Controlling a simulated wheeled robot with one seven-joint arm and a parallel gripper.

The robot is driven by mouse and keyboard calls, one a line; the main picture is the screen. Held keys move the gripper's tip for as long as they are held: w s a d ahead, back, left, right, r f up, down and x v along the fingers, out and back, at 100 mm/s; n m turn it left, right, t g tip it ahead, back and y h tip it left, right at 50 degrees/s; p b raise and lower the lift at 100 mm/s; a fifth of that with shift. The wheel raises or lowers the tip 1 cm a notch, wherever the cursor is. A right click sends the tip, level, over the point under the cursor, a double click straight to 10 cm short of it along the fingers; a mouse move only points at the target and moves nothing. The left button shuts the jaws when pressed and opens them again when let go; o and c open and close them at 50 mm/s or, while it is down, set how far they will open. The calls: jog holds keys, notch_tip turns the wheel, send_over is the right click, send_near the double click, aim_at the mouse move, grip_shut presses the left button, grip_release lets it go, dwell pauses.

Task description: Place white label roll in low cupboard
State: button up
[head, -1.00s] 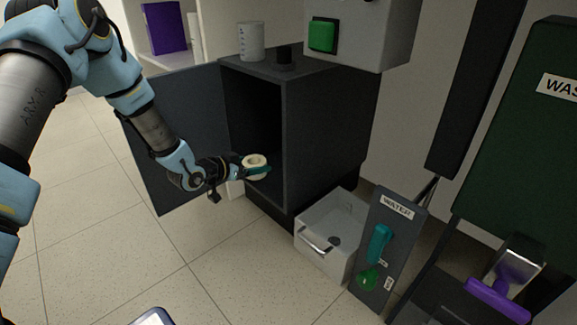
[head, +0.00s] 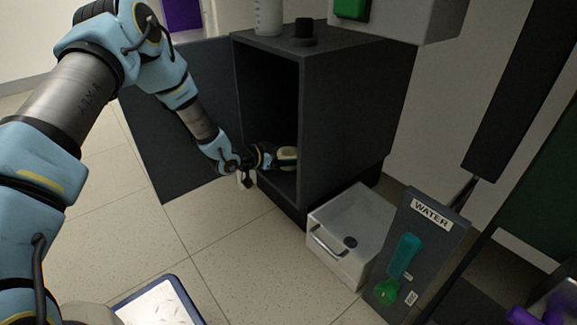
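The low cupboard (head: 345,125) is a dark grey box with its door (head: 178,125) swung open to the left. My gripper (head: 276,158) reaches through the opening, low inside the cupboard. The white label roll (head: 287,157) is at the gripper's fingertips, just above or on the cupboard floor; I cannot tell whether it touches. The fingers are small and partly hidden by the roll and shadow, so their grip is hard to make out.
A white bottle (head: 268,16) and a black knob-like piece (head: 304,30) stand on the cupboard top. Tiled floor (head: 225,235) in front is clear.

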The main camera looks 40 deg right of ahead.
notch_tip(320, 180, down, 2)
jog(key=shift+f+b, duration=0.15)
jog(key=shift+b, duration=0.15)
jog(key=o, duration=1.2)
jog(key=shift+o, duration=0.2)
